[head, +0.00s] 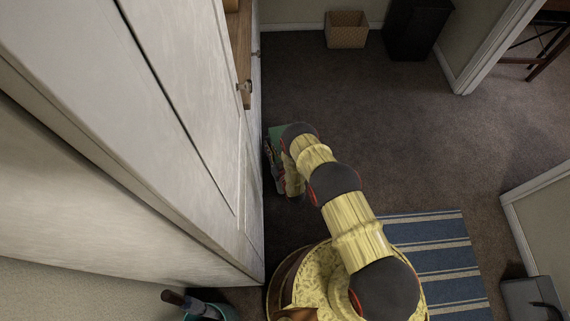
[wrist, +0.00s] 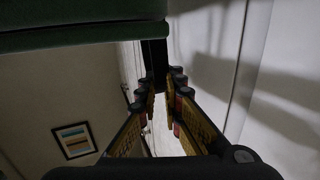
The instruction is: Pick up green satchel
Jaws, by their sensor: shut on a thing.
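The green satchel (head: 273,147) shows in the head view beside the white cabinet, mostly hidden behind my arm. In the wrist view a large green part of the satchel (wrist: 80,38) fills the upper left, close to the camera. A narrow dark piece of it, perhaps a strap or handle, reaches down to the fingertips. My gripper (wrist: 162,84) is shut on this dark piece, with the green body beyond the fingers. In the head view the gripper is largely hidden by my arm. I cannot tell how high the satchel is above the floor.
A tall white cabinet (head: 150,130) stands close on the left, with a wooden drawer (head: 240,60) sticking out. A striped rug (head: 440,258) lies at the lower right. A woven basket (head: 346,30) and a black bin (head: 416,28) stand at the back. The carpet between is clear.

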